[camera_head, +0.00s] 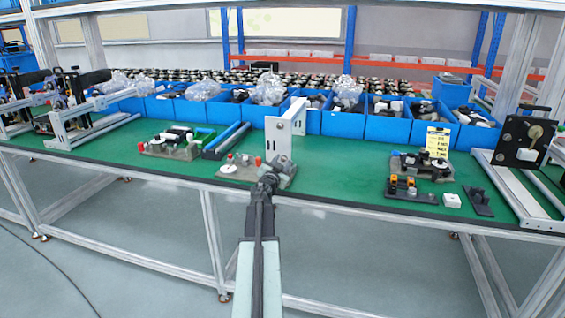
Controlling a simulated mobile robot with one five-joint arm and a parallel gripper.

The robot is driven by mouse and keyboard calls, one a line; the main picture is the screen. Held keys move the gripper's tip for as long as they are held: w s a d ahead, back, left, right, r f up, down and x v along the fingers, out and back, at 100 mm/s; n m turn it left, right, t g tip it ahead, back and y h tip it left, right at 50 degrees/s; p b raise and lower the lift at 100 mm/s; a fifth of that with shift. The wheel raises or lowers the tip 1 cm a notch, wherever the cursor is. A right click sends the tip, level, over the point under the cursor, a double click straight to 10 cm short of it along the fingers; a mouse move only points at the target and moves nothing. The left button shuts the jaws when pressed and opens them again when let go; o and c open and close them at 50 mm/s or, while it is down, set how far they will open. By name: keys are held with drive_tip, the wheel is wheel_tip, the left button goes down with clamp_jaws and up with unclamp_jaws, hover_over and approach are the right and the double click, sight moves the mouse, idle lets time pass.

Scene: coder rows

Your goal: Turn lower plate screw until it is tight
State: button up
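A pale upright metal plate (279,136) stands on a grey base (232,172) near the front edge of the bench, in the middle of the head view. My arm reaches up to the bench from the bottom of the view. My gripper (270,179) is at the foot of the plate, in front of its base. I cannot tell whether it touches anything there. Its fingers are too small and dark to show whether they are open or shut. The lower plate screw cannot be made out; the gripper may hide it.
The green bench top (335,172) is clear right of the plate. Blue bins (343,123) line the back. Fixtures with small parts (172,146) stand left, and others (408,188) stand right with a white block (452,200) and a yellow card (437,141).

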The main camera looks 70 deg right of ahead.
drive_tip(key=n, duration=0.9)
drive_tip(key=shift+n, duration=0.4)
